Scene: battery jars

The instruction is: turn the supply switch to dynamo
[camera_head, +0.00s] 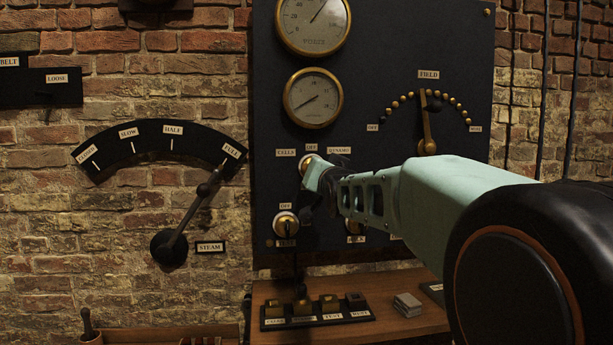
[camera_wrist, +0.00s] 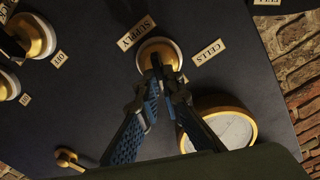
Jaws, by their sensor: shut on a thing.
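The supply switch (camera_head: 306,161) is a round brass-and-white knob on the dark panel, below the labels CELLS (camera_head: 286,153), OFF (camera_head: 311,149) and DYNAMO (camera_head: 339,150). In the wrist view the switch (camera_wrist: 160,47) sits between the SUPPLY label (camera_wrist: 136,33) and the CELLS label. My gripper (camera_head: 316,178) is at the switch, its fingers closed in on the knob's handle; it also shows in the wrist view (camera_wrist: 157,68). The fingers hide the handle, so I cannot tell which label it points to.
A gauge (camera_head: 313,98) sits above the switch and another small switch (camera_head: 286,224) below it. The field lever (camera_head: 428,130) is to the right. The steam lever (camera_head: 190,218) stands on the brick wall at left, pointing to FULL. A wooden shelf (camera_head: 400,325) lies below.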

